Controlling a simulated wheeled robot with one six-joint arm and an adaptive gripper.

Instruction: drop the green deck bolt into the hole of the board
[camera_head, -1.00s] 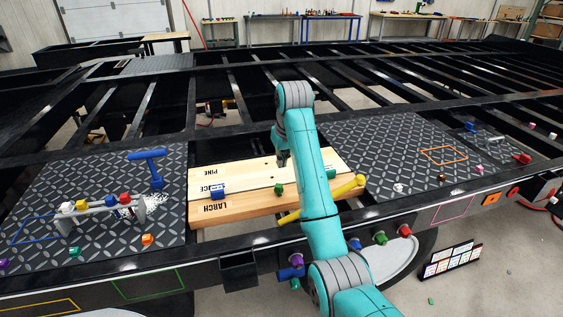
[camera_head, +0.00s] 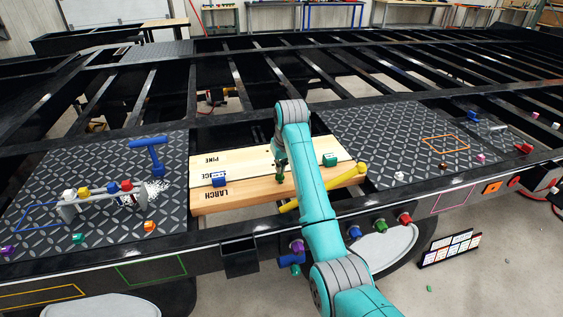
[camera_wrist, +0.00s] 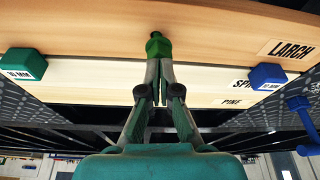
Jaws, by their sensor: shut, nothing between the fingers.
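The green deck bolt (camera_head: 280,180) is at the larch board (camera_head: 240,195), the front one of the light wooden boards. In the wrist view the bolt (camera_wrist: 158,46) shows a green head with a narrower end against bare wood. My gripper (camera_head: 281,172) is right at the bolt, pointing down. In the wrist view my gripper's fingertips (camera_wrist: 159,64) are together beside the bolt's head, shut with nothing held. Whether they touch the bolt, and whether it sits in a hole, I cannot tell.
A green block (camera_head: 330,160) and a blue block (camera_head: 219,179) stand on the boards on either side. A yellow bar (camera_head: 325,188) lies at the right front. A blue T-handled tool (camera_head: 148,150) stands on the left plate. Open frame gaps lie behind.

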